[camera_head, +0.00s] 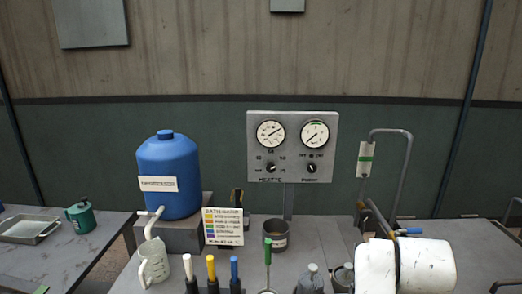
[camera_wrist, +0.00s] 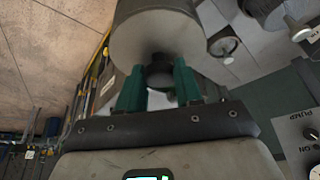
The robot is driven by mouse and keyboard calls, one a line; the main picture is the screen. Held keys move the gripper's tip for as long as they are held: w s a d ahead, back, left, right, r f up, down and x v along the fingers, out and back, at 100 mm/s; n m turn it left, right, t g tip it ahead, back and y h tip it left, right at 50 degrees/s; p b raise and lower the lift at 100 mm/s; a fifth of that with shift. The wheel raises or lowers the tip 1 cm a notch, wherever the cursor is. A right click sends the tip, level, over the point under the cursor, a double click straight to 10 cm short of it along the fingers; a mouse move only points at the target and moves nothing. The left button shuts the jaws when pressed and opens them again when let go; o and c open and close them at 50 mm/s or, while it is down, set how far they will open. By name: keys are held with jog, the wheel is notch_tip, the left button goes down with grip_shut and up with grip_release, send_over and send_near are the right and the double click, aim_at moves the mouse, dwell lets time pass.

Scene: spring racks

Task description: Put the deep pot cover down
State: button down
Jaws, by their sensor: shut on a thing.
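My gripper (camera_wrist: 158,76) shows in the wrist view, its two green fingers closed around a dark knob. A wide grey round body with a smooth side rises beyond the fingers; I take it to be the deep pot cover (camera_wrist: 155,35). Its far part is cut off by the top edge of the view. An open dark pot (camera_head: 276,238) with a pale label stands on the middle bench there.
A blue tank (camera_head: 168,175) stands on a grey block at the left, with a white jug (camera_head: 153,264) below its tap. A gauge panel (camera_head: 291,147) stands behind the pot. A bent metal stand (camera_head: 405,175) rises at the right. Upright coloured handles (camera_head: 211,268) crowd the front edge.

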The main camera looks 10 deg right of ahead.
jog(key=a+f+n+t+y+b, duration=0.1)
jog(key=a+f+n+b, duration=0.1)
jog(key=a+f+n, duration=0.3)
jog(key=s+a+f+n+t+y+b, duration=0.1)
jog(key=a+f+n, duration=0.5)
jog(key=a+f, duration=0.7)
notch_tip(320, 180, down, 8)
jog(key=shift+s+a+r+y+b, duration=0.15)
jog(key=shift+s+r+y+b, duration=0.05)
jog(key=shift+y+b, duration=0.55)
jog(key=shift+a, duration=0.1)
